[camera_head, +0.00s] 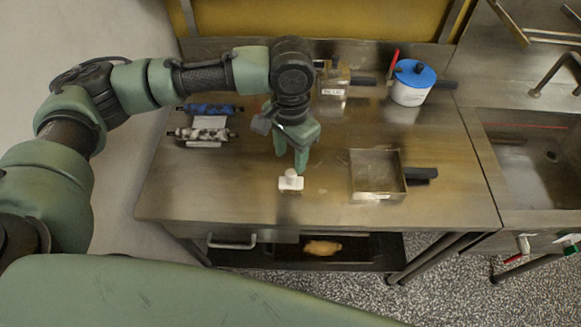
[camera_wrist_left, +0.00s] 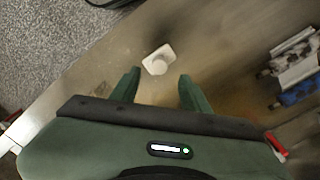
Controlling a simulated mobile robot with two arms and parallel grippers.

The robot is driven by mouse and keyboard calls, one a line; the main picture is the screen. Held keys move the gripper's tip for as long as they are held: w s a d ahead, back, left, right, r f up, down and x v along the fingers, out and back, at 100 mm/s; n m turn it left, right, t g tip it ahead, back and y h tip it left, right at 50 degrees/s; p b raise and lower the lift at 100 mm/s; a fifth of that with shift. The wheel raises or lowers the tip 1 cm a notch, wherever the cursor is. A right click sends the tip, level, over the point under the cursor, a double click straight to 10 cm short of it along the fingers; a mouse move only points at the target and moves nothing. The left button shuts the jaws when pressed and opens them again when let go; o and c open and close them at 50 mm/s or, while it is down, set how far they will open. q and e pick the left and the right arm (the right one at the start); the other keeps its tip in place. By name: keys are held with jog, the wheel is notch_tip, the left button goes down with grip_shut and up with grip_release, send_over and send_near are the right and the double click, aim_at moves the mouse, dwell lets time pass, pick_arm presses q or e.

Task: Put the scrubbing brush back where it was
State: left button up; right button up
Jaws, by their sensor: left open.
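A small white block with a round knob (camera_head: 290,180), which looks like the scrubbing brush, stands on the steel table near its front edge. It also shows in the left wrist view (camera_wrist_left: 158,60), just beyond and between the fingertips. My left gripper (camera_head: 292,160) points down just behind the white block, apart from it. In the left wrist view its two green fingers (camera_wrist_left: 158,88) are spread with nothing between them. My right gripper is not in view.
A square metal tray (camera_head: 377,194) with a dark handle stands right of the white block. Blue and grey rollers (camera_head: 208,109) lie at the left. A sink (camera_head: 530,155) is far right.

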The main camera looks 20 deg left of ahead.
aim_at(291, 173)
pick_arm(q)
jog(key=shift+r, duration=2.4)
